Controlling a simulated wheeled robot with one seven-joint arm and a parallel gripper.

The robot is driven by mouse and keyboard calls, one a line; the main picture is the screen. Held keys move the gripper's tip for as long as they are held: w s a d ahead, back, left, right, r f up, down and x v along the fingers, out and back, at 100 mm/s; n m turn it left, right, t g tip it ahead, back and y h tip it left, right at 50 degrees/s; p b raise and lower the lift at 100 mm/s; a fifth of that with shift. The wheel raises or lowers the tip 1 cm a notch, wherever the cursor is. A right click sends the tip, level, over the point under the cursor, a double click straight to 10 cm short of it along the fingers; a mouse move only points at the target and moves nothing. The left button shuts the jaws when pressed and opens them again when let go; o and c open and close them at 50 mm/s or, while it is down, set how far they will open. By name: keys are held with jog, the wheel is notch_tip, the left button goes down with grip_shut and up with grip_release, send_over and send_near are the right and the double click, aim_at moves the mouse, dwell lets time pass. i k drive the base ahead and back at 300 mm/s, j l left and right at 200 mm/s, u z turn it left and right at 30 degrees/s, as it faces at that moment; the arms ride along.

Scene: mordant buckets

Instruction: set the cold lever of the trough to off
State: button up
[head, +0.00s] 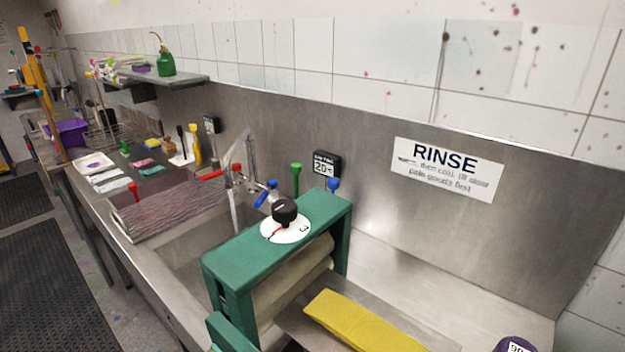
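The trough (185,252) is a steel sink in the middle of the view, partly hidden behind a green wringer. Its tap (251,155) stands at the back, with a curved spout. A pale stream of water (233,212) falls from the spout into the trough. The cold lever (262,198) is blue and sits right of the stream, slanting down to the left from a blue cap. The hot lever (210,175) is red and sticks out to the left of the tap. My gripper is not in view.
The green wringer (235,253), with a black dial knob (284,211) on top, stands close in front of the cold lever. A yellow cloth (358,322) lies right of its rollers. Green- and blue-knobbed rods rise behind it. A drying rack (172,209) lies left of the trough.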

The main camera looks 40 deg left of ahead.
aim_at(271, 184)
jog(key=i+j, duration=0.1)
jog(key=j, duration=0.5)
jog(key=j+u, duration=0.2)
jog(key=u, duration=0.15)
jog(key=i+j+u, duration=0.1)
jog(key=u, duration=0.25)
jog(key=j+u, duration=0.2)
jog(key=u, duration=0.9)
jog(key=i+l, duration=0.35)
jog(key=i, duration=0.2)
